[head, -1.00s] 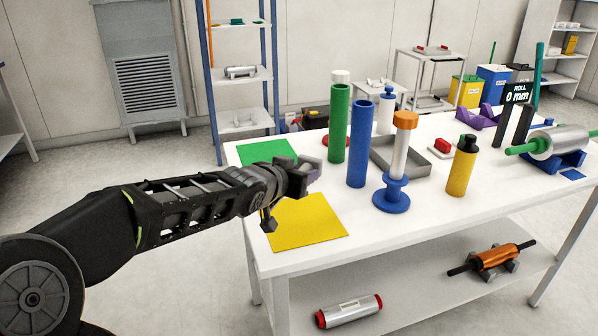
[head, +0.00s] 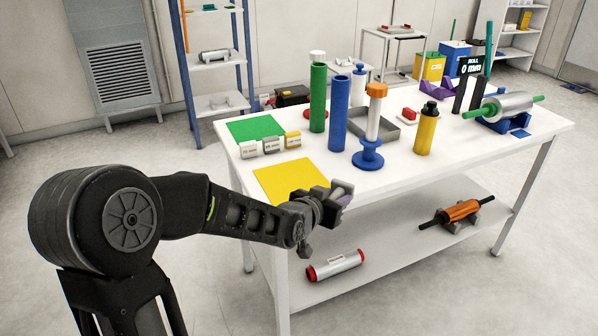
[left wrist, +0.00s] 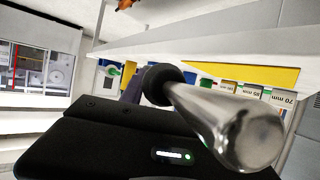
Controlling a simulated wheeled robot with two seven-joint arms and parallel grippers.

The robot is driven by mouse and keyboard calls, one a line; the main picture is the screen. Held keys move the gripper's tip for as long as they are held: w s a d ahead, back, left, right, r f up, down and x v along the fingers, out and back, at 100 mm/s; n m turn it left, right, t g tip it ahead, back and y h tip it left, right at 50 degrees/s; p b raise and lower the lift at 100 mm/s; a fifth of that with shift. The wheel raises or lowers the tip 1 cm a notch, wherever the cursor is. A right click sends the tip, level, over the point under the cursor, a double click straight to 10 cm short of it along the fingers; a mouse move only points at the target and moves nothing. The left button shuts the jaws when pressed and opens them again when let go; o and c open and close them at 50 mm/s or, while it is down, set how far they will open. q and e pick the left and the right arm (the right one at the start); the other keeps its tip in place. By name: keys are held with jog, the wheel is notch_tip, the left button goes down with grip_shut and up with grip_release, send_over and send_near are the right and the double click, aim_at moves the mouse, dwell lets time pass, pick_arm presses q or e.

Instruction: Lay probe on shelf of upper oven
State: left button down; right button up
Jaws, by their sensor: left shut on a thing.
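My left gripper (head: 342,191) is beside the front edge of the white table, right of the yellow mat. In the left wrist view a shiny metal shaft (left wrist: 215,112) with a black collar, apparently the probe's, points toward the camera. The jaws hide part of the probe. My right gripper is not in view. I cannot make out the upper oven or its shelf for certain.
The white table (head: 445,155) carries a yellow mat (head: 290,180), a green mat (head: 256,131), labelled blocks (head: 270,146), a blue tube (head: 338,128) and a yellow bottle (head: 426,130). Rolls (head: 335,265) lie on its lower shelf. Floor in front is clear.

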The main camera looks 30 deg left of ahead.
pick_arm(q)
jog(key=s+d+f+p, duration=0.1)
jog(key=d+f+p, duration=0.2)
jog(key=d+f, duration=0.5)
jog(key=shift+s+d, duration=0.35)
jog(key=shift+d, duration=0.1)
